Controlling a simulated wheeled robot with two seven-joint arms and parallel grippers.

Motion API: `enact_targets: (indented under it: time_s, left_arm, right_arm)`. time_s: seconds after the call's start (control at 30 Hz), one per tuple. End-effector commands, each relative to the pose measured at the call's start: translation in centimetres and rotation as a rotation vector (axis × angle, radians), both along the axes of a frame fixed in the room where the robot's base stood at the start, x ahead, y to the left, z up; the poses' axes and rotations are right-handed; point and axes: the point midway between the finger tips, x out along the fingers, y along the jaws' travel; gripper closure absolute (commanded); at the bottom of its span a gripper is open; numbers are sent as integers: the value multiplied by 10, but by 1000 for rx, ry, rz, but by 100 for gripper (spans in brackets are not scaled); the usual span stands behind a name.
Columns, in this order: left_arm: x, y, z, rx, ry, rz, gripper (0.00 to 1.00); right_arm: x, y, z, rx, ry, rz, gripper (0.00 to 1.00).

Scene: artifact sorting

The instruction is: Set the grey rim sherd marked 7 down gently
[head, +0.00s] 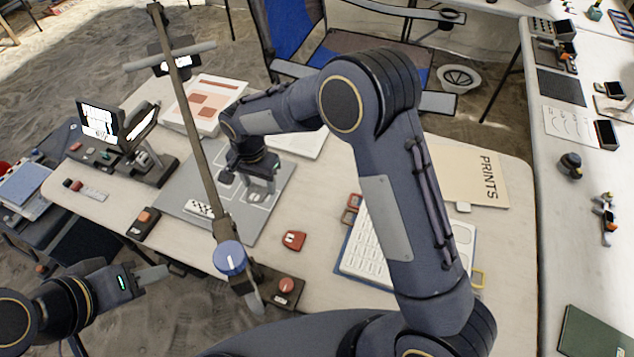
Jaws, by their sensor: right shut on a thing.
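My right gripper (254,182) reaches in over the grey mat (184,190) and points down, low over its right part. It is shut on a small grey piece, taken as the grey rim sherd, mostly hidden by the fingers and wrist. I cannot read a 7 on it, nor tell whether it touches the mat. Pale outlines are drawn on the mat around that place. My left gripper (154,276) is off the table's front edge at lower left, away from the mat. It is seen side-on, so its opening is unclear.
A lamp arm with a blue knob (230,258) crosses in front of the mat. A red marked sherd (293,240) lies right of the mat. A white gridded tray (362,250) is partly behind my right arm. A screen device (112,128) stands left. A PRINTS folder (470,172) lies right.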

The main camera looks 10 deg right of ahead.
Motion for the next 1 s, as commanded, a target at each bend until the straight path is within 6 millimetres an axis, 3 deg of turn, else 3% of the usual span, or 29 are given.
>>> enact_targets:
  time_s: [0.17, 0.5, 0.6, 1.0]
  left_arm:
    - [0, 0, -2, 0, 0, 0, 64]
    - [0, 0, -15, 0, 0, 0, 64]
    - [0, 0, -28, 0, 0, 0, 64]
    - [0, 0, -39, 0, 0, 0, 64]
  right_arm:
    - [2, -7, -6, 2, 2, -23, 70]
    - [15, -88, -43, 3, 4, -25, 70]
    - [17, -102, -67, 2, 5, -21, 70]
    - [22, -130, -98, 2, 2, -19, 70]
